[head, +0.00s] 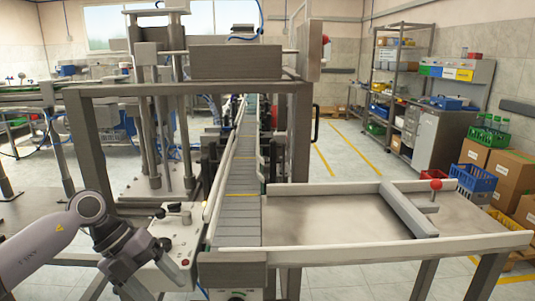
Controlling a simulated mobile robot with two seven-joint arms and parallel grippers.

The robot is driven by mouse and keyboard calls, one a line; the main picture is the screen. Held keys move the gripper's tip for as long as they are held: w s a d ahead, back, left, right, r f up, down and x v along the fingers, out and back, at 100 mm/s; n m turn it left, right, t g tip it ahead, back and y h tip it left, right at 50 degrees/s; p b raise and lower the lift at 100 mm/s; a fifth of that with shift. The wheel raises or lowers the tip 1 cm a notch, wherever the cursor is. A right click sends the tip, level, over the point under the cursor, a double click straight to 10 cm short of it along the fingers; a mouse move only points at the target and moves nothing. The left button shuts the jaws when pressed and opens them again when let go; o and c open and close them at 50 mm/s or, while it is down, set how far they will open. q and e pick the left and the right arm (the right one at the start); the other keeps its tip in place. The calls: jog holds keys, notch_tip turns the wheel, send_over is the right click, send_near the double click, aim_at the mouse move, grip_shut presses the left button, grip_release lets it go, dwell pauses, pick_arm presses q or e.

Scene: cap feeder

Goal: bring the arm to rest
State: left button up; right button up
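My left arm comes in from the lower left, and its gripper (158,284) hangs low, pointing down and to the right. Its two fingers look spread apart with nothing visible between them. The lower fingertip is at the bottom edge of the picture. The gripper is in front of the white control panel (178,238) with buttons and left of the conveyor's near end. Whether it touches the panel cannot be told. My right gripper is not in view.
A grey conveyor (238,180) runs away from me through a metal frame (75,150). A bare feeder table (330,220) with a diagonal bar (408,210) and a red-knobbed lever (435,185) lies to the right. Boxes and crates (475,183) stand at the far right.

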pick_arm(q)
jog(key=s+d+n+t+h, duration=0.35)
jog(key=d+h, duration=0.75)
jog(key=d, duration=0.4)
jog(key=s+a+f+n+t+y, duration=0.2)
jog(key=s+f+n+y, duration=0.3)
jog(key=f+n, duration=0.3)
jog(key=s+a+f+n+t+y, duration=0.3)
jog(key=s+a+f+n+y, duration=0.2)
jog(key=f+n, duration=0.3)
jog(key=s+a+f+n+t+y, duration=0.2)
jog(key=s+a+f+n+y, duration=0.2)
jog(key=f+n, duration=0.4)
jog(key=s+n+y, duration=0.1)
jog(key=n, duration=0.1)
jog(key=shift+a+f+n+y, duration=0.25)
jog(key=shift+f+n+y, duration=0.05)
jog(key=shift+f+n, duration=0.05)
jog(key=shift+s, duration=0.1)
